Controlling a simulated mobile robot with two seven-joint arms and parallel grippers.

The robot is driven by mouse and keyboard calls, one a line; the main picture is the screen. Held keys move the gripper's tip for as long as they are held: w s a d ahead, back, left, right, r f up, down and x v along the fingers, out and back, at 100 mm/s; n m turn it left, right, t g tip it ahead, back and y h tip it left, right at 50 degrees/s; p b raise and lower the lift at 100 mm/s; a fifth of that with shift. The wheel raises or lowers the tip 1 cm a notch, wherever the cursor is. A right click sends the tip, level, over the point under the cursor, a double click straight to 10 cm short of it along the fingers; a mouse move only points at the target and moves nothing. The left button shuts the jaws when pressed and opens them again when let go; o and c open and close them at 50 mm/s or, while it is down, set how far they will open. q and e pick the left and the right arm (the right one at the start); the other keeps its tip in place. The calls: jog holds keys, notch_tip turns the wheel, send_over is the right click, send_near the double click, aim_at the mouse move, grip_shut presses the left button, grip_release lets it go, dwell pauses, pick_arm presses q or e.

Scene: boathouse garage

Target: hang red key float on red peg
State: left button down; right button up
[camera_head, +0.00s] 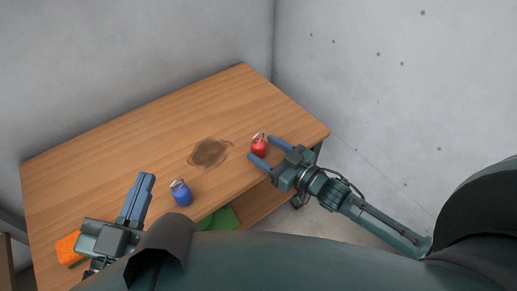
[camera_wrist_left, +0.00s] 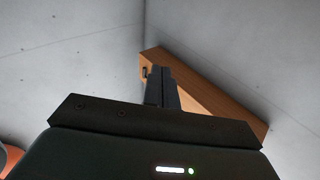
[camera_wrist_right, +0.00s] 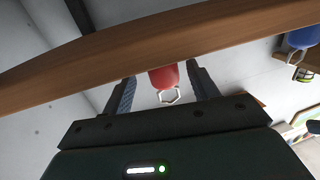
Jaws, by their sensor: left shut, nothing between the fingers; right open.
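The red key float (camera_head: 259,148) stands on the wooden table (camera_head: 110,165) near its right end, with a metal ring at its top. My right gripper (camera_head: 266,149) is open, with one finger on each side of the float. In the right wrist view the red float (camera_wrist_right: 164,78) shows between the two spread fingers (camera_wrist_right: 163,90), its ring toward the palm. My left gripper (camera_head: 146,182) is shut and empty above the table's front left; its closed fingers also show in the left wrist view (camera_wrist_left: 160,88). No red peg is clearly visible.
A blue key float (camera_head: 181,193) with a ring stands near the front edge, right of my left gripper. An orange object (camera_head: 67,247) lies at the table's left front. A green object (camera_head: 219,219) is below the front edge. Concrete walls (camera_head: 390,90) stand behind and right.

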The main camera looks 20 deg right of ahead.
aim_at(253, 143)
jog(key=b+x, duration=0.1)
jog(key=x, duration=0.3)
jog(key=shift+s+a+r, duration=0.1)
jog(key=shift+a+r, duration=0.05)
jog(key=shift+a, duration=0.15)
pick_arm(q)
jog(key=shift+d, duration=0.2)
